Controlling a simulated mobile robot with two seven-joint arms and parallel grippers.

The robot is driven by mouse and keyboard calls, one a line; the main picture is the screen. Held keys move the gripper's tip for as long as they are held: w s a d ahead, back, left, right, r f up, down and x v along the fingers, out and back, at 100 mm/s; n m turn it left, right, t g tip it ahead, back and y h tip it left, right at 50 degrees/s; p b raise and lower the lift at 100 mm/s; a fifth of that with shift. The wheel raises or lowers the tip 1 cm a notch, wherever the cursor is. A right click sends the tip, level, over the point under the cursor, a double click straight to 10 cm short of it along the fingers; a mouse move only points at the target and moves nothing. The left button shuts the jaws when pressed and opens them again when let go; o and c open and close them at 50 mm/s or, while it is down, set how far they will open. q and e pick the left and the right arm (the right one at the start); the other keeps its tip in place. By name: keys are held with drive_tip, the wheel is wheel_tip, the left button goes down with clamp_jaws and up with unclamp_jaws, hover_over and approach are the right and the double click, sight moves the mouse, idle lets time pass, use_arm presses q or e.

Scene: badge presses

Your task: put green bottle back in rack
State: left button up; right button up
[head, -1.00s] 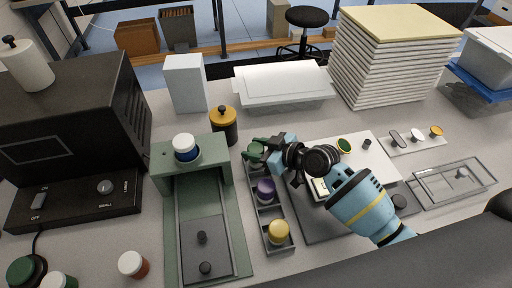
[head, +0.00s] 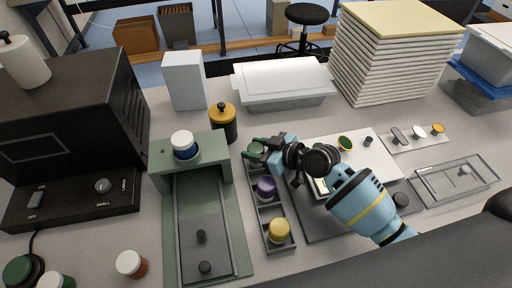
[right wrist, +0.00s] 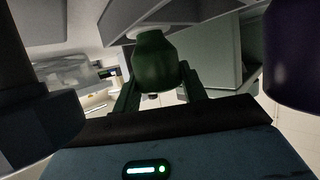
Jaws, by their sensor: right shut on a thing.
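The rack (head: 280,245) is a narrow grey tray with compartments in the middle of the table. A purple bottle (head: 266,188) stands in its middle part and a yellow bottle (head: 279,231) in its near part. My right gripper (head: 258,150) is at the rack's far end, shut on the green bottle (head: 256,147). The green bottle also shows between the fingers in the right wrist view (right wrist: 155,62). The fingers partly hide the bottle in the head view, and I cannot tell whether its base touches the rack floor. My left gripper is not in view.
A green press (head: 190,160) with a blue, white-capped bottle on top stands just left of the rack. A dark jar with an orange lid (head: 223,121) is behind it. A white panel (head: 375,160) lies right, under my right arm. A clear lidded tub (head: 284,82) stands behind.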

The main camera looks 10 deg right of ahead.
drive_tip(key=o, duration=0.8)
drive_tip(key=shift+o, duration=0.2)
drive_tip(key=v, duration=0.8)
drive_tip(key=shift+a, duration=0.1)
